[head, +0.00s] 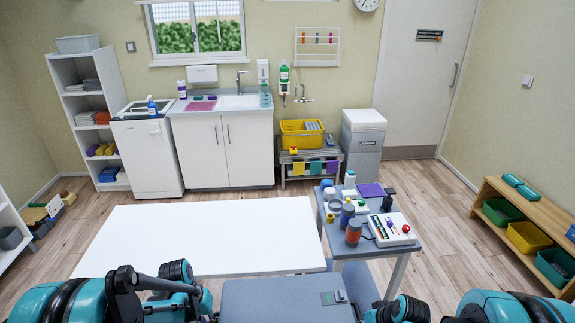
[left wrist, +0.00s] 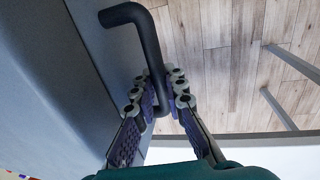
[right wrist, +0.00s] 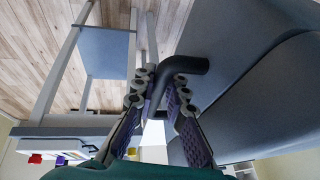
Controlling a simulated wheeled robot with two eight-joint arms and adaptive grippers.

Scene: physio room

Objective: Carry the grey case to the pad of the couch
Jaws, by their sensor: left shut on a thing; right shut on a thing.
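The grey case (head: 268,302) is at the bottom middle of the head view, close in front of me, with a small dark panel on its top. My left gripper (left wrist: 160,82) is shut on a black bent handle (left wrist: 148,35) on one side of the case, whose grey wall (left wrist: 50,85) fills the left of that view. My right gripper (right wrist: 165,78) is shut on the opposite black handle (right wrist: 190,65), beside the case's grey side (right wrist: 240,45). A wide white flat surface (head: 200,235), apparently the couch pad, lies beyond the case and is bare.
A grey side table (head: 340,245) crowded with bottles and a white device (head: 390,229) stands just right of the white surface. A low wooden shelf (head: 520,205) with bins is at the right. Floor is clear between the white surface and the back cabinets.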

